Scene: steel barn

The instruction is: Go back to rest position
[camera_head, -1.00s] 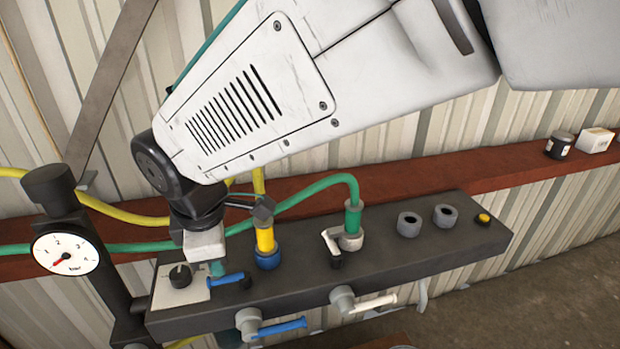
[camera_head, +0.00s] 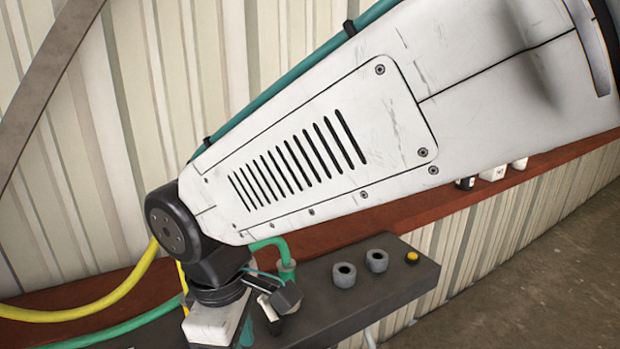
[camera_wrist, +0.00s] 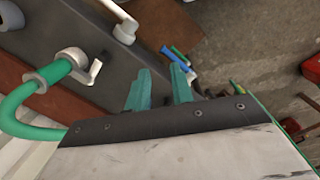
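My gripper (camera_wrist: 160,70) shows in the wrist view with its two teal fingers apart and nothing between them. In the head view my arm crosses the picture and its end hangs over the left part of the dark manifold block (camera_head: 392,292); the fingers are mostly cut off at the bottom there. In the wrist view the fingers are beside the dark block (camera_wrist: 72,32), over its edge and the floor. A green hose (camera_wrist: 28,102) ends in a grey fitting with a white lever (camera_wrist: 93,72), left of the fingers. A blue handle (camera_wrist: 180,60) shows beyond the fingertips.
The block carries two grey sockets (camera_head: 360,268) and a yellow button (camera_head: 412,257). A red beam (camera_head: 400,212) runs along the corrugated wall (camera_head: 110,150) with small items on it. Yellow hose (camera_head: 100,303) hangs at the left. Open floor (camera_head: 540,260) lies at the right.

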